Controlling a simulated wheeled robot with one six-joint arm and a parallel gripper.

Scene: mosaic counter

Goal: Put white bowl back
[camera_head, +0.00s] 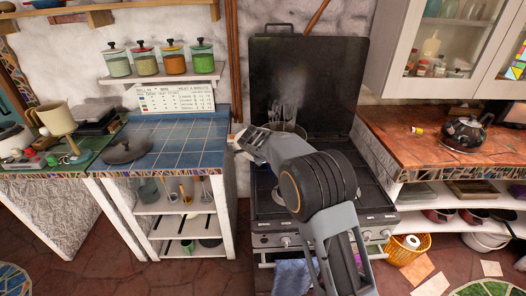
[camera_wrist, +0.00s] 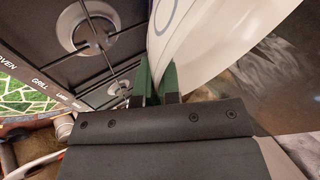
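A white bowl (camera_wrist: 205,38) fills the upper middle and right of the wrist view. It is seen close up, cut off by the frame, with a grey ring mark on it. My gripper (camera_wrist: 157,82) has green fingers, and they stand on either side of the bowl's lower edge. The gripper appears shut on that edge, with the bowl tilted above the stove. In the head view my arm reaches over the stove (camera_head: 376,196); my fingers and the bowl are not clear there.
The stove's raised dark lid (camera_head: 325,75) stands behind my arm. A blue-tiled counter (camera_head: 185,140) on the left holds a dark lid (camera_head: 126,150), with clear tile behind. The wooden counter (camera_head: 400,138) on the right holds a black kettle (camera_head: 465,133). A shelf (camera_head: 175,75) with several jars hangs above.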

